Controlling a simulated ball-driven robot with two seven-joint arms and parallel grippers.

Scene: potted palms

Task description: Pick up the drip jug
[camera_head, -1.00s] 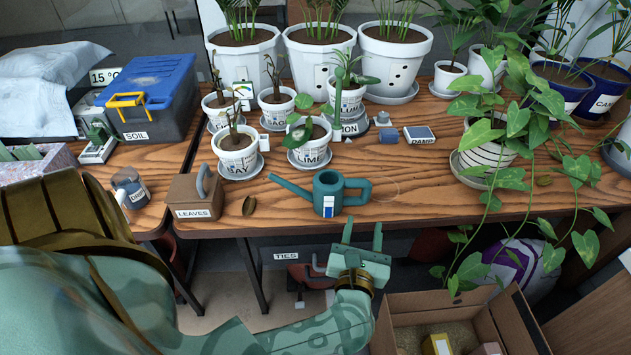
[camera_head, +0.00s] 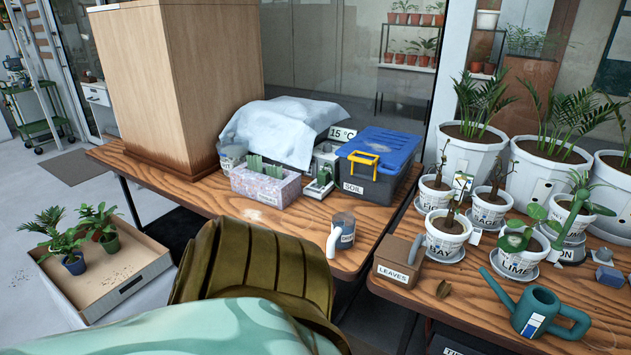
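The drip jug (camera_head: 342,231) is a small jug with a translucent grey-blue body, a pale handle on its left side and a dark label that is hard to read. It stands upright near the front edge of the left wooden table (camera_head: 378,231), close to its right corner. Part of my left arm fills the bottom middle of the view, in front of and below the jug. My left gripper is outside the picture. My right gripper is not in view either. Nothing touches the jug.
A LEAVES box (camera_head: 398,262) and a teal watering can (camera_head: 535,312) are on the right table, across a narrow gap. A tall wooden cabinet (camera_head: 190,80) stands at left.

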